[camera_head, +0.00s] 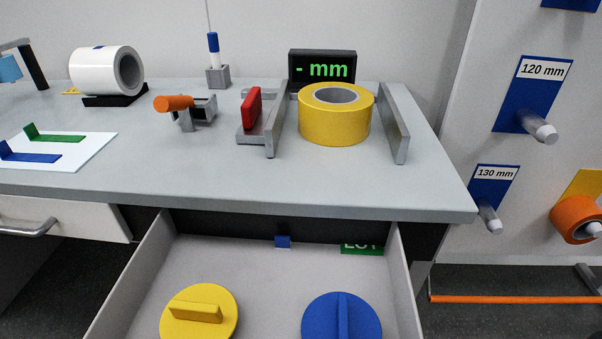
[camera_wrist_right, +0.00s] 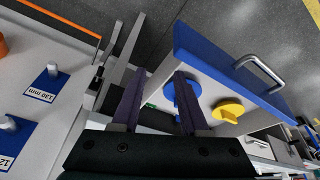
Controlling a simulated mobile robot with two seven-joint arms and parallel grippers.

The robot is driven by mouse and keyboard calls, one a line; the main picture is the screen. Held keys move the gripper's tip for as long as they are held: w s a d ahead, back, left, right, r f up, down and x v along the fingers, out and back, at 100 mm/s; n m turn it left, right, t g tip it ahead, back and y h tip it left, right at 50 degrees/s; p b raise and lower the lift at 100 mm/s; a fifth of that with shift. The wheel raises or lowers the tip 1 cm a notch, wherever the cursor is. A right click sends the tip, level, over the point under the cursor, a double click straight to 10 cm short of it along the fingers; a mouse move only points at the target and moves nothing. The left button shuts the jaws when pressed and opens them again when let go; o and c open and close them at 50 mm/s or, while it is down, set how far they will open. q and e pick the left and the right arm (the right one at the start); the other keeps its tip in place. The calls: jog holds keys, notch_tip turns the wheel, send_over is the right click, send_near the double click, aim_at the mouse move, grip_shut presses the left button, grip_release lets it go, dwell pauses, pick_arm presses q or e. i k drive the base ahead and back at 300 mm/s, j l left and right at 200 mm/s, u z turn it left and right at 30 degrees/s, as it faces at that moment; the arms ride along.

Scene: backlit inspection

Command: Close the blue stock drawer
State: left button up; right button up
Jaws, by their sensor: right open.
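The stock drawer (camera_head: 262,275) stands pulled out below the worktop in the head view, its grey inside in sight and its front out of frame. In the right wrist view its blue front panel (camera_wrist_right: 222,60) shows with a grey bar handle (camera_wrist_right: 262,72). A yellow disc with a grip bar (camera_head: 222,325) and a blue disc with a grip bar (camera_head: 318,325) lie in the drawer. My right gripper (camera_wrist_right: 158,78) is open, with nothing seen between its fingers, and apart from the handle. My left gripper is in neither view.
The grey worktop (camera_head: 380,190) overhangs the drawer and carries a yellow tape roll (camera_head: 335,122), a display (camera_head: 322,66) and a white roll (camera_head: 100,72). At right, a panel holds pegs and an orange roll (camera_head: 575,222). A closed white drawer (camera_head: 75,212) is at left.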

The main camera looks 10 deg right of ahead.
aim_at(272, 288)
jog(key=k+j, duration=0.2)
jog(key=k, duration=0.35)
jog(key=k+l+z, duration=0.25)
jog(key=k+z, duration=0.2)
jog(key=i, duration=0.05)
